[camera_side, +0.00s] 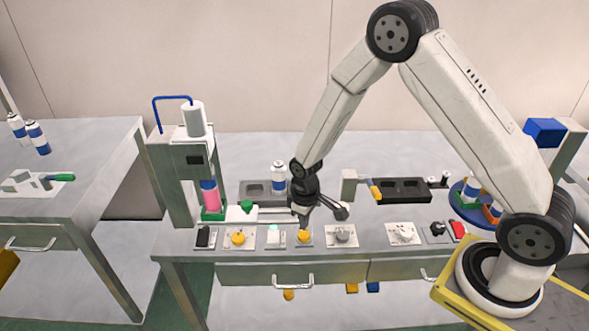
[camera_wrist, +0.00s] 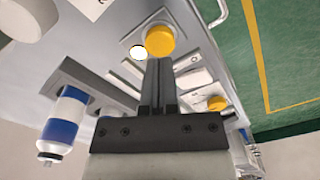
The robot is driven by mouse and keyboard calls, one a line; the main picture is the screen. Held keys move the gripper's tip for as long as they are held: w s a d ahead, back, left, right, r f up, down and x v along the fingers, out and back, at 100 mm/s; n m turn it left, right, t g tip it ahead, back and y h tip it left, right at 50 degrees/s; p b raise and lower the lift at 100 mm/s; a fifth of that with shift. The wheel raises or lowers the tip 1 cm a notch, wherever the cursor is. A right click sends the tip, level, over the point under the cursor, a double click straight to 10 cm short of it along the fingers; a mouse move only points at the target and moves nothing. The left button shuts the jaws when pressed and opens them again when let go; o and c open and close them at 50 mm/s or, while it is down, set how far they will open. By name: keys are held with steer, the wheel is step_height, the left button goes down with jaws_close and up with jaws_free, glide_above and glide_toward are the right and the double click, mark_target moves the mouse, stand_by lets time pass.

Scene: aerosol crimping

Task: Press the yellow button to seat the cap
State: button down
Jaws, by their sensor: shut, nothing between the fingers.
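My gripper (camera_side: 304,219) is shut and empty, pointing down just above a yellow button (camera_side: 303,236) on the bench's front control row. A second yellow button (camera_side: 238,238) sits farther left on a light plate. In the wrist view my shut fingertips (camera_wrist: 159,64) lie at the lower edge of the larger yellow button (camera_wrist: 160,40); I cannot tell if they touch. Another yellow button (camera_wrist: 217,103) shows lower right there. A pink can with a blue upper part (camera_side: 209,194) stands upright in the press (camera_side: 194,152) at left. Its cap cannot be made out.
A blue-and-white can (camera_side: 279,176) stands behind my gripper, and such a can (camera_wrist: 63,122) shows in the wrist view. A knob (camera_side: 341,235) is right of the nearer button. A black tray (camera_side: 403,189) and a blue turntable (camera_side: 458,190) with cans are farther right.

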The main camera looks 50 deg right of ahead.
mark_target(304, 235)
steer(key=shift+r, duration=1.3)
steer(key=shift+r, duration=0.15)
step_height(304, 235, up, 5)
steer(key=shift+f, duration=0.15)
steer(key=s+r+m+t, duration=0.1)
steer(key=s+r, duration=0.3)
steer(key=s, duration=0.2)
steer(key=s+d+r+m+t, duration=0.1)
steer(key=s+r+m, duration=0.1)
steer(key=s+r, duration=0.2)
steer(key=shift+s+d+t, duration=0.2)
steer(key=shift+s+t, duration=0.1)
steer(key=shift+s, duration=0.95)
